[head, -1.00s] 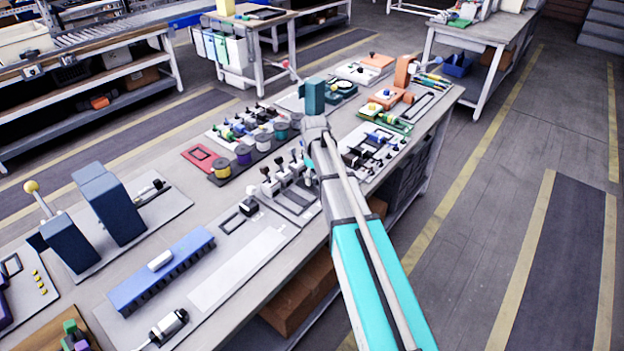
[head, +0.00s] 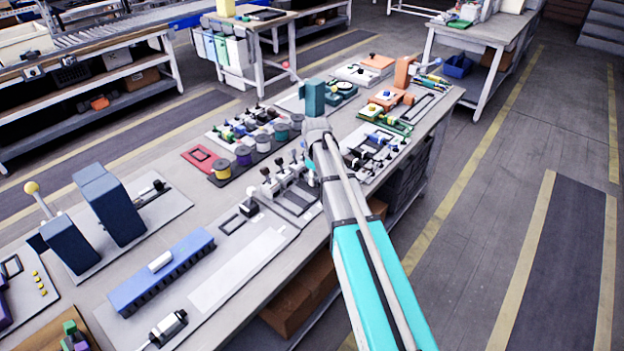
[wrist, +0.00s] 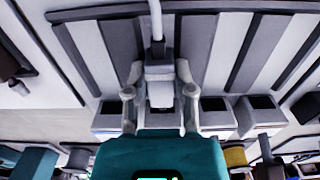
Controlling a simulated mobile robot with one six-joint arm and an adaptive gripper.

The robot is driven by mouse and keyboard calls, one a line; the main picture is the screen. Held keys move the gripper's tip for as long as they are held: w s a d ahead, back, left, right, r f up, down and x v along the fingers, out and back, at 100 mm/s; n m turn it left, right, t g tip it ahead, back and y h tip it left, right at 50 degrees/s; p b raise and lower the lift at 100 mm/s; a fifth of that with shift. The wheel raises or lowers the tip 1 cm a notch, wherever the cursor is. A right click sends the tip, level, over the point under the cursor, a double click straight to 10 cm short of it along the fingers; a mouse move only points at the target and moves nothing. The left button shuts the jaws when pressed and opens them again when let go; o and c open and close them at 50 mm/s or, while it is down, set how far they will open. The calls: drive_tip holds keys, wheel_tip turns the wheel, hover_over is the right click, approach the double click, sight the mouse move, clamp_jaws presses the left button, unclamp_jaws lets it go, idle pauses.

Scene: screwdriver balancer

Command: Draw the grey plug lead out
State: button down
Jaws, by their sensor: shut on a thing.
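In the wrist view my gripper (wrist: 160,94) is shut on the grey plug (wrist: 160,73), with one finger on each side of it. The grey lead (wrist: 156,20) runs from the plug up to the top of the picture. Whether the plug's lower end is still seated in a socket is hidden by my gripper's teal body. Dark-mouthed grey sockets (wrist: 215,112) stand in a row on both sides of it. In the head view the grey socket fixture (head: 297,203) is on the bench, and my arm hides the fingers and the held plug.
Several dark-topped plugs (head: 278,163) stand close to my arm's left. A row of coloured spools (head: 243,155) is behind them. A blue block rail (head: 160,270) lies at the front left. The floor right of the bench is clear.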

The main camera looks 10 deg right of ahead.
drive_tip(key=shift+s+d, duration=0.65)
drive_tip(key=shift+s, duration=0.2)
idle(0.6)
drive_tip(key=shift+c, duration=2.2)
unclamp_jaws()
drive_tip(key=shift+r+p, duration=3.5)
drive_tip(key=shift+p, duration=0.05)
